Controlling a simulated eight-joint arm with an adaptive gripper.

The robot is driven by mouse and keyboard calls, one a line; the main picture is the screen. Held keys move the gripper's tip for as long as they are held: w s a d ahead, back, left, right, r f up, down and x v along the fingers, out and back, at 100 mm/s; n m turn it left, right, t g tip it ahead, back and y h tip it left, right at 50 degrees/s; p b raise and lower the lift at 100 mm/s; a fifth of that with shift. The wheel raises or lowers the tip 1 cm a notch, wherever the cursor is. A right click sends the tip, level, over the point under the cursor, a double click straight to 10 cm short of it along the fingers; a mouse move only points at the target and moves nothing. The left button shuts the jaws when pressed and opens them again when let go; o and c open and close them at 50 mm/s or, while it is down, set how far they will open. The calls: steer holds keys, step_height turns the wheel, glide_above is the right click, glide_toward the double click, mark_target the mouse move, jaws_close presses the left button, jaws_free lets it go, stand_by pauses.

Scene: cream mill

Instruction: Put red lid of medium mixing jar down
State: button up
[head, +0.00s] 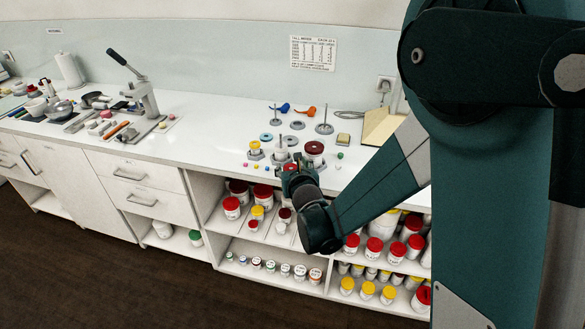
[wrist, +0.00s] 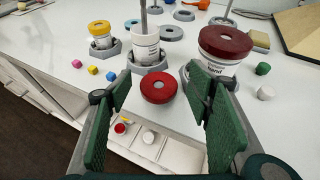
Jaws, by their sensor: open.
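The red lid (wrist: 158,75), a round disc with a pale centre, appears to lie flat on the white counter in the wrist view. My gripper (wrist: 166,98) is open, with its green-padded fingers apart on either side of the lid and no visible contact. The medium mixing jar (wrist: 146,48) is white with a printed label and stands lidless in a grey hexagonal holder (wrist: 150,68), just behind the lid.
A smaller jar with a yellow lid (wrist: 99,28) stands left of the medium jar. A larger jar with a dark red lid (wrist: 226,42) stands right, close to my right finger. Small coloured cubes (wrist: 93,70) lie left. Shelves of jars (head: 262,192) are below the counter (head: 215,115).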

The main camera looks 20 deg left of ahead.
steer(key=p+v, duration=0.1)
steer(key=v, duration=1.1)
steer(key=shift+p, duration=0.3)
stand_by(0.5)
steer(key=s+d+r+m+g+h, duration=0.1)
steer(key=s+d+r+m, duration=0.15)
steer(key=d+m, duration=0.5)
steer(key=s+d+r+m+h, duration=0.25)
steer(key=d+m, duration=0.35)
steer(key=d, duration=0.3)
steer(key=s+d+r+m+g+h, duration=0.1)
steer(key=d+r+m, duration=0.3)
steer(key=d+m, duration=0.35)
steer(key=s+d+m+g, duration=0.1)
steer(key=s+d+m, duration=0.7)
steer(key=s+m, duration=0.2)
steer(key=s+d+r+m+g+h, duration=0.1)
steer(key=s+d+m+g, duration=0.1)
steer(key=s+d+m, duration=0.5)
steer(key=s+m, duration=0.2)
steer(key=s, duration=0.1)
steer(key=shift+s+d+m, duration=0.4)
